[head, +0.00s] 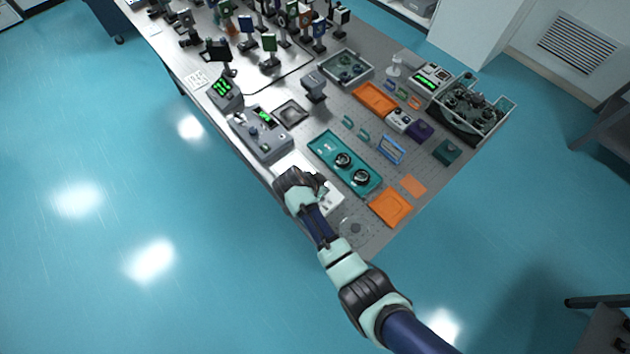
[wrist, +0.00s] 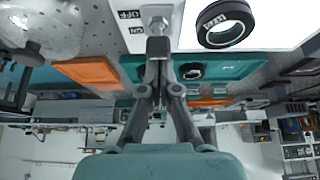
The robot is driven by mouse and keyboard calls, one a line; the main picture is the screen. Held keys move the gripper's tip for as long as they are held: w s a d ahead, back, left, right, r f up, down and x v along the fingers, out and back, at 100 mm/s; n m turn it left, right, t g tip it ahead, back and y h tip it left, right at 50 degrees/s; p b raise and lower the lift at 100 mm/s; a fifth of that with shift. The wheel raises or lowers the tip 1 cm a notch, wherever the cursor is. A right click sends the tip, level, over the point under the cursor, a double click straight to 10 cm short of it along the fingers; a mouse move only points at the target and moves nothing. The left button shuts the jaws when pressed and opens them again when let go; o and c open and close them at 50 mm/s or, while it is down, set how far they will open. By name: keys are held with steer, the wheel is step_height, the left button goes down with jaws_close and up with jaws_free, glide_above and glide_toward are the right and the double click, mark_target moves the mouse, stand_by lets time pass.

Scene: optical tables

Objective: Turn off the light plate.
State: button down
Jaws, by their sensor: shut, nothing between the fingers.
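The light plate (head: 333,203) is a white panel near the table's front edge, partly hidden by my arm in the head view. In the wrist view, the bright white plate (wrist: 275,35) fills the upper part. It bears a metal switch (wrist: 158,20) with OFF and ON labels to its left, and a black ring-shaped part (wrist: 226,24) to its right. My gripper (wrist: 158,46) is shut and empty, with its fingertips right at the switch. Whether they touch it I cannot tell. In the head view, my gripper's tips are hard to make out over the plate.
A teal tray (head: 325,147) with two black round parts lies just beyond the plate. An orange tray (head: 390,208) is to the right. A grey instrument box (head: 262,138) with a green display stands to the left.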

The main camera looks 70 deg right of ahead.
steer(key=shift+w+a, duration=0.1)
steer(key=shift+a, duration=0.1)
steer(key=shift+d, duration=0.25)
steer(key=shift+r+p, duration=0.8)
steer(key=shift+r, duration=0.05)
steer(key=shift+s+d+r, duration=0.15)
steer(key=shift+s+r, duration=0.05)
steer(key=shift+r, duration=0.05)
steer(key=p+v, duration=0.1)
steer(key=v, duration=0.8)
